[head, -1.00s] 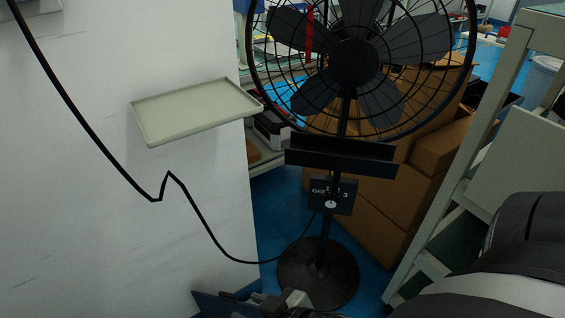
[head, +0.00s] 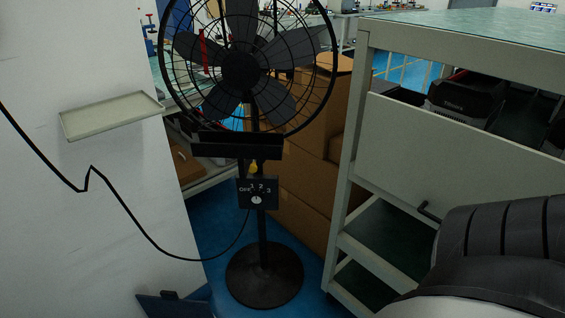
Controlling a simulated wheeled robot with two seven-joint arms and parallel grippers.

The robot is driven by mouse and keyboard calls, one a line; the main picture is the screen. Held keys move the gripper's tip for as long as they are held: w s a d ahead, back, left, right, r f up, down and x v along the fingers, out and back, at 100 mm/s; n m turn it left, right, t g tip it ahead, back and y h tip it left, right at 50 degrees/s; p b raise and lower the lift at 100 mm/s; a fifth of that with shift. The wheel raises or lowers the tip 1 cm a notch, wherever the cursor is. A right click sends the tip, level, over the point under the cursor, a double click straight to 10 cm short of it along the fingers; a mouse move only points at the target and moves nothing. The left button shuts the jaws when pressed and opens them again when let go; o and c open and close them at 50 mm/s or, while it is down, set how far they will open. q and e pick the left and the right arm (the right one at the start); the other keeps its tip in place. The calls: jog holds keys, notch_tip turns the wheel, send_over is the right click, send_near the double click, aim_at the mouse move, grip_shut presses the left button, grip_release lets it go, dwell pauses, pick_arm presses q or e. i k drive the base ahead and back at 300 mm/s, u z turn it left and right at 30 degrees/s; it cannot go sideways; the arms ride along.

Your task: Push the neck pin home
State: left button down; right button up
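A black pedestal fan (head: 240,72) stands ahead, left of centre, with its caged head at the top and a round base (head: 264,276) on the blue floor. A black ledge (head: 236,145) crosses its pole below the cage. A small yellow piece (head: 253,167) shows at the pole just under the ledge; I cannot tell whether it is the neck pin. A speed dial box (head: 257,193) marked OFF, 1, 2, 3 sits below it. Neither gripper is in view. Only a thick black and white part of my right arm shows at lower right.
A pale wall tray (head: 108,117) and a hanging black cable (head: 130,222) are at left. Cardboard boxes (head: 305,200) stand behind the fan. A grey bench with shelves (head: 345,170) fills the right. A dark blue object (head: 172,304) lies on the floor in front.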

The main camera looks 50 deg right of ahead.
aim_at(253, 168)
jog(key=k, duration=0.75)
jog(key=z, duration=1.3)
jog(key=i, duration=1.5)
